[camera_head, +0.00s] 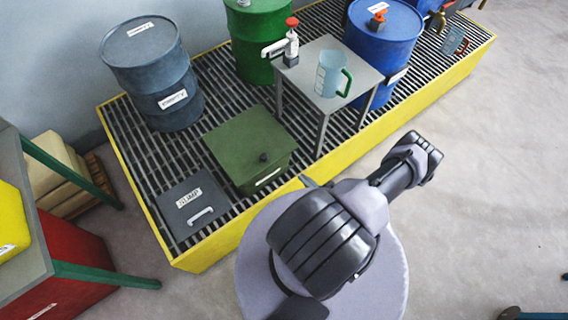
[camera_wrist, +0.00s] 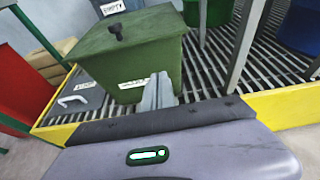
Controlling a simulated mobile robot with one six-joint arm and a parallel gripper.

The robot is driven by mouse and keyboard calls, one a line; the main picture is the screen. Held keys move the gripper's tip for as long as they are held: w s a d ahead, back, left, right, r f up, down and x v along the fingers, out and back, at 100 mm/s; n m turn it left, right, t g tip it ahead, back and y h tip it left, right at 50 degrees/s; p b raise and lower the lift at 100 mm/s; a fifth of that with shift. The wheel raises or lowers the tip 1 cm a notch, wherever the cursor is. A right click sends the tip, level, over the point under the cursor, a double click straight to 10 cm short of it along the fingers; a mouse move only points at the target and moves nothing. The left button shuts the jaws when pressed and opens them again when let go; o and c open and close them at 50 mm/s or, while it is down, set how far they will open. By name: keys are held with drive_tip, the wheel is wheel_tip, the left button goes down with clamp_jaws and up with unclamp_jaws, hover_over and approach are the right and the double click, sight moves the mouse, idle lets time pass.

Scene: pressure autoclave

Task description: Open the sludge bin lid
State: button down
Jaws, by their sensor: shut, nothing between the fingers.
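The sludge bin is taken to be the green box (camera_head: 243,165) on the grated platform; its front label is too small to read. Its flat green lid (camera_head: 237,132) lies shut, with a black knob (camera_head: 263,157) near the front right corner. In the wrist view the bin (camera_wrist: 133,75) fills the upper middle, with the knob (camera_wrist: 116,32) on top. My gripper (camera_wrist: 159,90) is shut and empty, its grey fingers in front of the bin's front face, lower than the lid. In the head view my arm hides most of the gripper. Whether the fingers touch the bin cannot be told.
A grey sump cover (camera_head: 190,203) with a white handle lies left of the bin. A grey drum (camera_head: 155,75) and green drum (camera_head: 255,45) stand behind. A small table (camera_head: 306,86) with a jug (camera_head: 332,75) stands right. The yellow platform edge (camera_head: 215,248) runs along the front.

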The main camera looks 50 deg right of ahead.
drive_tip(key=b+x, duration=0.1)
drive_tip(key=x, duration=0.2)
drive_tip(key=b+x, duration=0.1)
drive_tip(key=x, duration=0.2)
drive_tip(key=b+x, duration=0.1)
drive_tip(key=x, duration=0.2)
drive_tip(key=shift+a+f, duration=0.1)
drive_tip(key=shift+f, duration=0.3)
drive_tip(key=shift+w+r, duration=0.2)
drive_tip(key=shift+r, duration=0.8)
drive_tip(key=shift+w+r, duration=0.2)
drive_tip(key=shift+r, duration=0.85)
